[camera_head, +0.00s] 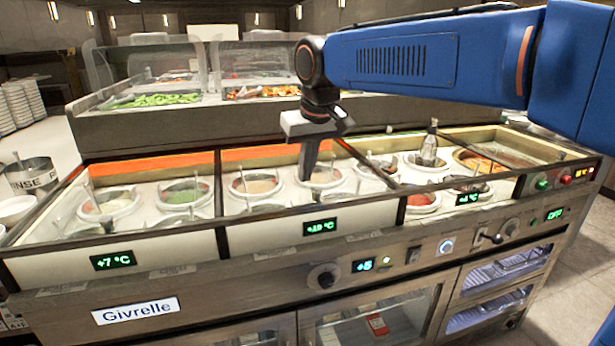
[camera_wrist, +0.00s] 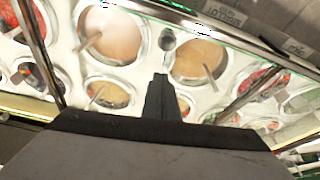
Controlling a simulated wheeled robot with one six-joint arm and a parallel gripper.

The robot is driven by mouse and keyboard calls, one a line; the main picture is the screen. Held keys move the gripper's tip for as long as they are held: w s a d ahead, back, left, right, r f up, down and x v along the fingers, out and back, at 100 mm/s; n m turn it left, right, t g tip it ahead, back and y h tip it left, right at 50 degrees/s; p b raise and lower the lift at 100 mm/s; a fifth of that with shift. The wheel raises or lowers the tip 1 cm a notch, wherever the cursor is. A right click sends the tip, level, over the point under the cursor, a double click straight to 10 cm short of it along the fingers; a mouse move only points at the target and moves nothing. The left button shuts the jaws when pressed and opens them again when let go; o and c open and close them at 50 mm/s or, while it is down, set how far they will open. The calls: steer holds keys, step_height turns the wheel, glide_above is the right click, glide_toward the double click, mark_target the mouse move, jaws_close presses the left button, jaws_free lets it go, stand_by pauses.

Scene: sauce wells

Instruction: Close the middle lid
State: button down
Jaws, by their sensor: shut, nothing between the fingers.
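The sauce counter has three sections side by side. The middle section's front frame (camera_head: 275,240) carries a green +19 °C display (camera_head: 320,227). Several round sauce wells, one with beige sauce (camera_head: 255,186), show inside this section. I cannot clearly make out the middle lid's glass or how far it is open. My gripper (camera_head: 307,177) points down over the rear right part of the middle section, its fingers together and empty. In the wrist view the closed fingers (camera_wrist: 162,80) show between the wells; a bright metal rail (camera_wrist: 215,33) crosses beyond them. Whether the fingers touch anything is unclear.
The left section (camera_head: 45,240) and the right section, with a bottle (camera_head: 429,145) standing in a well, flank the middle. Knobs (camera_head: 324,277) stick out of the front panel. Glass-covered food displays (camera_head: 160,100) stand behind. Spoon handles rise from several wells.

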steer(key=v, duration=0.9)
steer(key=shift+m+t, duration=0.3)
steer(key=shift+m, duration=0.2)
steer(key=s+d+f, duration=0.1)
steer(key=d, duration=0.1)
steer(key=s+d+f, duration=0.1)
steer(key=d, duration=0.2)
steer(key=s+d+f, duration=0.1)
steer(key=s+d, duration=0.1)
steer(key=d, duration=0.1)
steer(key=shift+d+f, duration=0.2)
steer(key=shift+d, duration=0.05)
steer(key=s+d+f+m, duration=0.2)
steer(key=s+d+f, duration=0.7)
steer(key=s+f, duration=0.1)
steer(key=s+d+f+m+t+h, duration=0.1)
steer(key=s+d+f+m, duration=0.1)
steer(key=s+d+f, duration=0.7)
step_height(320, 180, down, 5)
steer(key=shift+s+d+r+h, duration=0.2)
steer(key=shift+s+d+h, duration=0.15)
steer(key=shift+s, duration=0.5)
